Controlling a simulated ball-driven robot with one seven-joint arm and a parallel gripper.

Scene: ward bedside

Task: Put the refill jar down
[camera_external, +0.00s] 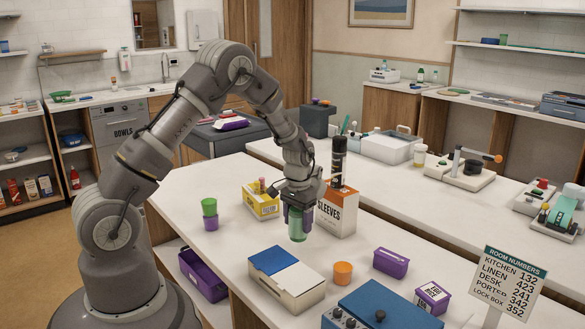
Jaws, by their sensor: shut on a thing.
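A green jar (298,226), which I take to be the refill jar, hangs upright below my gripper (300,207) over the near white counter (235,245). My gripper points down and its fingers are shut around the upper part of the jar. The jar's top is hidden by the fingers. I cannot tell from this view whether the jar's base touches the counter or is just above it.
Behind the jar stand a yellow carton (263,205) and a white-orange sleeves box (338,215). In front are a blue-and-white box (287,280) and an orange cup (343,273). A green cup (209,206) on a purple one stands left. Bare counter lies between.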

